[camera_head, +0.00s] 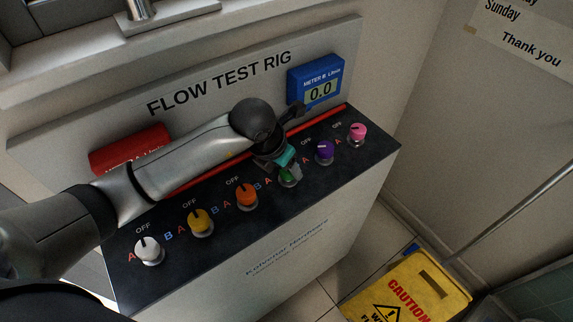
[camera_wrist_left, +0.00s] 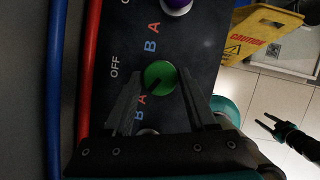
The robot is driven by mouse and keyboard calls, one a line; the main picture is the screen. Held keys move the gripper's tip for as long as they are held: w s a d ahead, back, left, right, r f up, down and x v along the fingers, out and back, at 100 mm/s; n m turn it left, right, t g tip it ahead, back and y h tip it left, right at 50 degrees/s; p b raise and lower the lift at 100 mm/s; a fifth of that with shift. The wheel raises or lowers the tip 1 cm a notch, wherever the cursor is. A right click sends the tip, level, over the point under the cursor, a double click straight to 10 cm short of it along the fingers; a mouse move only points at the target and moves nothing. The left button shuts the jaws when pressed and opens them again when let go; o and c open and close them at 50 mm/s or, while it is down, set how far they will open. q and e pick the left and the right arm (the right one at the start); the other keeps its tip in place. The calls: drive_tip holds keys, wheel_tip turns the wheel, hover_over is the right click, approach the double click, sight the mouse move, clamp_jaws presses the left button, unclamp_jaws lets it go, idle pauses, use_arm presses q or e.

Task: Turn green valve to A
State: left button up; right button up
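The green valve knob (camera_head: 289,180) sits on the black panel of the flow test rig, partly hidden by my left gripper (camera_head: 285,163). In the left wrist view the green knob (camera_wrist_left: 160,77) lies between the two parted fingers of my left gripper (camera_wrist_left: 159,75). I cannot tell whether either finger touches it. A dark pointer mark on the knob appears to slant to the lower left, toward the red A label (camera_wrist_left: 140,98). OFF (camera_wrist_left: 114,67) is to its left and a blue B (camera_wrist_left: 150,47) above. My right gripper (camera_wrist_left: 266,124) shows small at the right, its prongs apart.
White (camera_head: 149,250), yellow (camera_head: 201,223) and orange (camera_head: 246,195) knobs stand left of the green one, purple (camera_head: 325,152) and pink (camera_head: 357,133) right. Blue meter (camera_head: 316,83) reads 0.0. The red meter (camera_head: 130,148) is partly hidden by my arm. A yellow caution sign (camera_head: 410,290) stands right.

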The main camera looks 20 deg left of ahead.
use_arm(q)
drive_tip(key=o, duration=0.3)
drive_tip(key=shift+o, duration=0.2)
drive_tip(key=p+v, duration=0.1)
drive_tip(key=v, duration=1.4)
drive_tip(key=shift+s+a, duration=0.1)
drive_tip(key=shift+s, duration=0.05)
